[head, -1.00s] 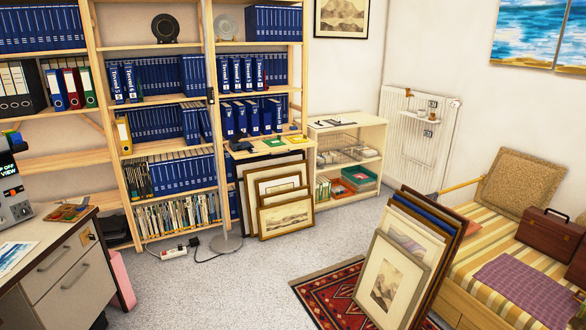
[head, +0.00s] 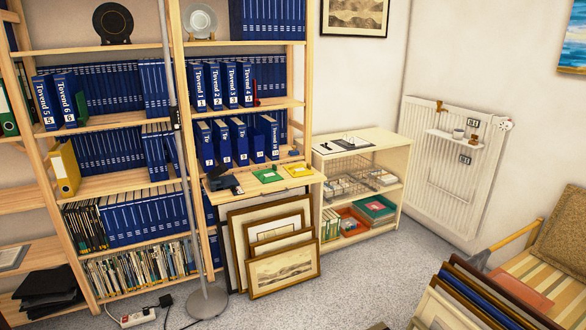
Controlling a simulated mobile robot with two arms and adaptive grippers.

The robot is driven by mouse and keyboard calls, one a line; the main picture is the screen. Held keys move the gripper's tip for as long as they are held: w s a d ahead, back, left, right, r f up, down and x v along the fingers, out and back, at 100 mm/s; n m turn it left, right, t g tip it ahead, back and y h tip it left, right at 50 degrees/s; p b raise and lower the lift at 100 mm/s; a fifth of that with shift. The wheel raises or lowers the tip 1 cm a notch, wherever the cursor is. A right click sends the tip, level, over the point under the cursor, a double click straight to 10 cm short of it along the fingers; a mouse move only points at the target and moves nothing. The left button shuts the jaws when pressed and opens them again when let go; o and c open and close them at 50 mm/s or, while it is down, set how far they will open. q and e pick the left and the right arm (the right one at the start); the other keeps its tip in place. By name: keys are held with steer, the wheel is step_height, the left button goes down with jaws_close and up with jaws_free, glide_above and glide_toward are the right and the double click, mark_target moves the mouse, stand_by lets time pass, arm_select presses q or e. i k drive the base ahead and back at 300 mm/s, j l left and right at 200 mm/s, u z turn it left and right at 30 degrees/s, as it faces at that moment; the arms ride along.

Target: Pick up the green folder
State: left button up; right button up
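A green binder (head: 7,112) stands at the far left edge of the head view, on a wooden shelf, partly cut off by the frame. A flat green item (head: 268,175) lies on the pull-out shelf board in the middle. Another green item (head: 376,208) sits in the low white shelf unit, beside a red-orange tray. I cannot tell from the picture which of these is the green folder. Neither of my grippers is in view.
A lamp pole (head: 184,160) rises before the shelf from a round base. Grey carpet (head: 290,308) is clear between. A power strip (head: 138,317) lies at lower left.

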mark_target(266, 176)
steer(key=i, duration=1.95)
